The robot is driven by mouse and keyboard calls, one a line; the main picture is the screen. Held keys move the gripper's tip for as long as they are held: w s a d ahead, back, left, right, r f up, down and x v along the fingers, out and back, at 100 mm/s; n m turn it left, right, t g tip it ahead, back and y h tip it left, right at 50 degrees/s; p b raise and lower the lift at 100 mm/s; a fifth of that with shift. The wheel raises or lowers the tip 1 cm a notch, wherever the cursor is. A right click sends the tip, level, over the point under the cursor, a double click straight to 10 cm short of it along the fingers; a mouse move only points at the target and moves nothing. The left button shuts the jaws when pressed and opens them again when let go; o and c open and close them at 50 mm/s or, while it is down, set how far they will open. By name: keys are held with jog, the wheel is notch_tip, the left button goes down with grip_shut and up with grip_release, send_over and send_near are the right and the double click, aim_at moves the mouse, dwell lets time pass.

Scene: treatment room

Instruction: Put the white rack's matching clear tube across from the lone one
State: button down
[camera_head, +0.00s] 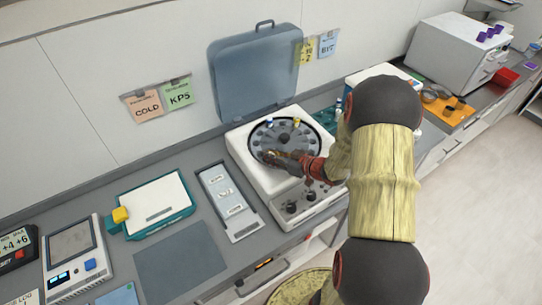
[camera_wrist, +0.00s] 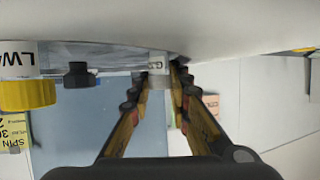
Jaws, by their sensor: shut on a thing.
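The open centrifuge (camera_head: 246,157) holds a round dark rotor (camera_head: 303,138). A blue-capped tube (camera_head: 269,123) and a yellow-capped tube (camera_head: 296,122) show at the rotor's far side. My gripper (camera_head: 270,156) is low over the rotor's near-left rim. In the wrist view, my gripper (camera_wrist: 168,72) is shut on a clear tube (camera_wrist: 158,64) with a white label, its lettering partly hidden. A yellow-capped tube (camera_wrist: 27,94) labelled "LW" and a dark hub knob (camera_wrist: 79,75) are to the left there. I cannot tell whether the held tube is seated. I cannot clearly identify the white rack.
The raised blue-grey lid (camera_head: 252,75) stands behind the rotor. A grey-white labelled panel (camera_head: 226,200), a teal-edged white device (camera_head: 155,205) and a scale (camera_head: 75,255) are to the left. A grey mat (camera_head: 182,262) is bare.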

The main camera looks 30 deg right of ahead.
jog(key=shift+r, duration=0.15)
jog(key=shift+f, duration=0.25)
jog(key=c, duration=1.7)
grip_release()
jog(key=shift+r, duration=0.1)
jog(key=shift+o, duration=0.2)
